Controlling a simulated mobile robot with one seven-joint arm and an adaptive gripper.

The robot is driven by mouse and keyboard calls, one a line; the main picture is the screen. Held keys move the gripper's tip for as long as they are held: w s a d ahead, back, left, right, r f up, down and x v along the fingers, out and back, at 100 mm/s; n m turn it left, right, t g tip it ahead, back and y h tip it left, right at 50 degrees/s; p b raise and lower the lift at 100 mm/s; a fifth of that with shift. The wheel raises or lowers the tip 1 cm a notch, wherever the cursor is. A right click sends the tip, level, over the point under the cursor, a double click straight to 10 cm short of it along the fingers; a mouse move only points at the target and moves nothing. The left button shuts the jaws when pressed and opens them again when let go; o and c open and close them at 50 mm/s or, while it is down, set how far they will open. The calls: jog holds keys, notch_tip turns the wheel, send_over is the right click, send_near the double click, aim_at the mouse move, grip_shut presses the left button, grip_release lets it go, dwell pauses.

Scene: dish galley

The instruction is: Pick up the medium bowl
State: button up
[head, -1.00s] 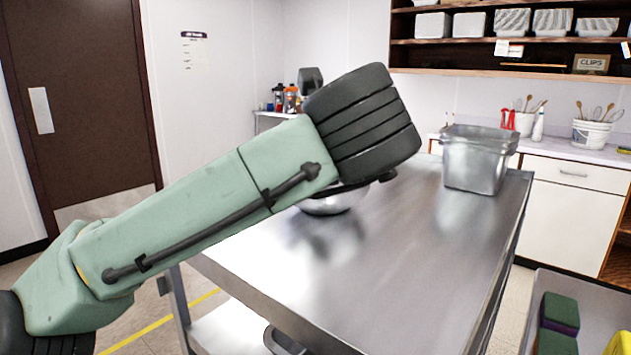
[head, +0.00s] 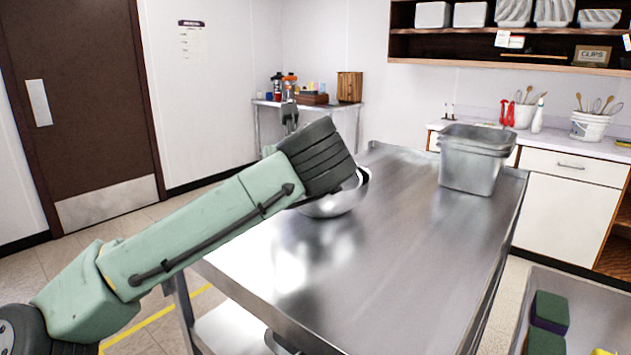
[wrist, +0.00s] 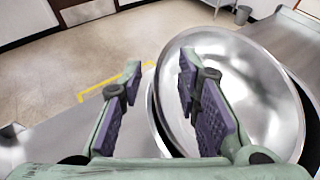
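Two shiny metal bowls are together on the steel table. One bowl (head: 356,182) is tilted, its rim raised on the right, and sits in or against a lower bowl (head: 328,207). In the wrist view the tilted bowl (wrist: 255,85) fills the right side with its inside showing. A rim of the lower bowl (wrist: 151,112) shows at its left. I cannot tell by size which is the medium bowl. My gripper (wrist: 160,90) is open, its purple-padded fingers apart at the bowls' left edge. The right finger overlaps the tilted bowl; contact is unclear. In the head view my arm hides the gripper.
The steel table (head: 400,265) is clear in front and to the right of the bowls. Stacked metal bins (head: 473,160) stand at its far right. A grey tub (head: 600,300) with sponges is at the lower right. A side table (head: 335,112) with bottles stands behind.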

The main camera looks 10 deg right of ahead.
jog(key=shift+c, duration=0.2)
grip_shut()
dwell(0.8)
